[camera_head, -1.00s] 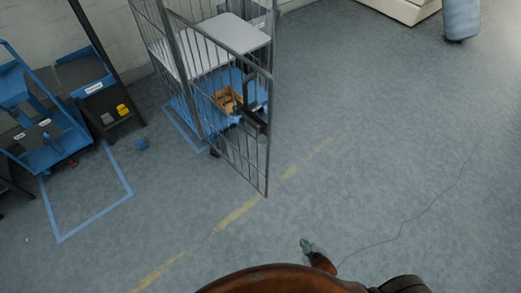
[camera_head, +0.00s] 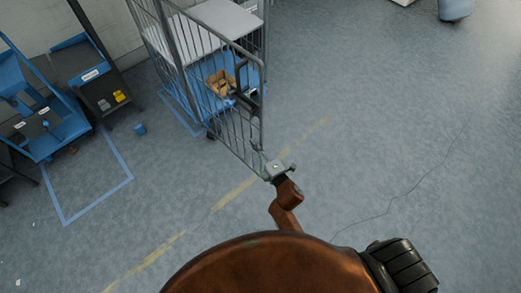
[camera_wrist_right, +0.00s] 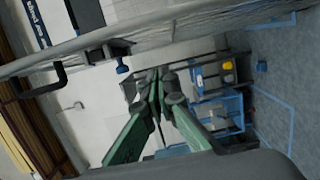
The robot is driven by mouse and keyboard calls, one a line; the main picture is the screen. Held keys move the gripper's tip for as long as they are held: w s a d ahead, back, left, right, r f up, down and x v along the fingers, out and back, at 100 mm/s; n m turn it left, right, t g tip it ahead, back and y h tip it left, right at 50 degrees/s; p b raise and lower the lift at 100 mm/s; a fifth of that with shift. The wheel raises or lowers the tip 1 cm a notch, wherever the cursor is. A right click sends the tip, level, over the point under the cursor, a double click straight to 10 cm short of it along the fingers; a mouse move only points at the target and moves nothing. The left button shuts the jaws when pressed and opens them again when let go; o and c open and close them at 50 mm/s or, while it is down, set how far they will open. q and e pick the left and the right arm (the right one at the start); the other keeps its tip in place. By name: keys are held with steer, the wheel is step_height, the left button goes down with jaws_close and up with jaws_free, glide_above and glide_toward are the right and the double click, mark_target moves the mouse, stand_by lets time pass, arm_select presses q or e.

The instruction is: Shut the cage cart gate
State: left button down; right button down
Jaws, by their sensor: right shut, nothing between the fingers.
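The cage cart (camera_head: 176,48) stands at upper centre in the head view, with grey mesh sides. Its barred gate (camera_head: 263,118) stands open, swung out toward me, with a dark latch (camera_head: 243,92) near its free edge. My right gripper (camera_head: 272,166) is at the lower free corner of the gate; I cannot tell if it touches. In the right wrist view the green fingers (camera_wrist_right: 156,88) are shut with nothing between them. A grey bar (camera_wrist_right: 170,22) crosses that view close by; it may be part of the gate. My left gripper is not in view.
The cart holds a white shelf (camera_head: 205,28) and a cardboard box (camera_head: 220,84). Blue and black racks (camera_head: 40,125) stand at the left, near a small blue cube (camera_head: 140,129). The floor right of the gate is open, with a thin dark line on it.

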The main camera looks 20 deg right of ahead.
mark_target(258, 131)
steer(key=shift+w+d+b, duration=0.15)
steer(key=shift+w+d, duration=0.35)
steer(key=shift+w, duration=0.4)
steer(key=shift+w+d+b, duration=0.1)
steer(key=shift+w+d, duration=0.4)
steer(key=shift+w, duration=0.35)
steer(key=shift+w+d+b, duration=0.15)
steer(key=shift+w+d, duration=0.35)
steer(key=shift+w, duration=0.4)
